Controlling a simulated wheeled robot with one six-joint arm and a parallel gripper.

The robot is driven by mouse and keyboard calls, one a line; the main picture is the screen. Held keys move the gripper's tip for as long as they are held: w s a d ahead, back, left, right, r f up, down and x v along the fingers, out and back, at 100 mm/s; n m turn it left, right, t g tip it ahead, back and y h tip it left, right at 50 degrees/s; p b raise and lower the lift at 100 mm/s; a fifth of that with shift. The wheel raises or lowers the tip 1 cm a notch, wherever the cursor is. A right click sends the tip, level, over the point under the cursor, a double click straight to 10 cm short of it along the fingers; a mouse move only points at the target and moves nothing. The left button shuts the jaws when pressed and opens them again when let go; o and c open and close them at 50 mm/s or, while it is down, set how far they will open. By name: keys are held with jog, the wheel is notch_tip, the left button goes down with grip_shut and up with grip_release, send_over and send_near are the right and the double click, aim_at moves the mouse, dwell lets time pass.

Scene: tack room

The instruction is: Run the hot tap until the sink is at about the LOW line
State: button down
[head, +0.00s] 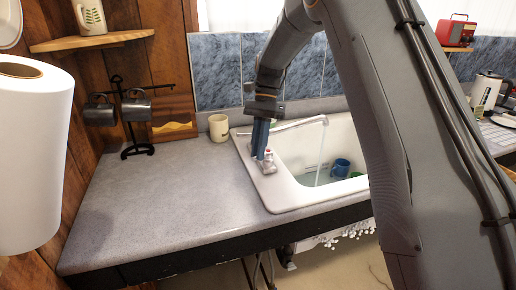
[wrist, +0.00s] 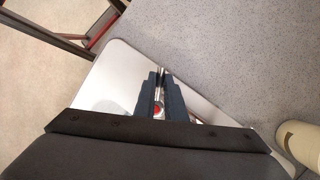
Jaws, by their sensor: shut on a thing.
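The white sink (head: 284,197) is set in the grey counter, with some water (head: 307,179) in its bottom. A thin stream runs from the spout (head: 312,121) into the basin. My gripper (head: 258,156) points down at the tap base on the sink's left rim, shut on the hot tap (head: 268,154), whose red mark shows beside the fingers. In the wrist view, the red mark (wrist: 158,111) sits between my fingers (wrist: 160,85). Faint marks show on the inner basin wall, too small to read, so I cannot tell which is LOW.
A blue cup (head: 341,167) and a green thing (head: 356,174) are in the basin. A cream mug (head: 218,128) stands left of the sink, near a black mug stand (head: 124,115). A paper roll (head: 30,160) is at far left. The left counter is clear. My arm hides the sink's right part.

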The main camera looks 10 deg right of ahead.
jog(key=c, duration=1.8)
grip_release()
jog(key=shift+w, duration=0.1)
jog(key=shift+b+v, duration=1.25)
jog(key=shift+v, duration=2.65)
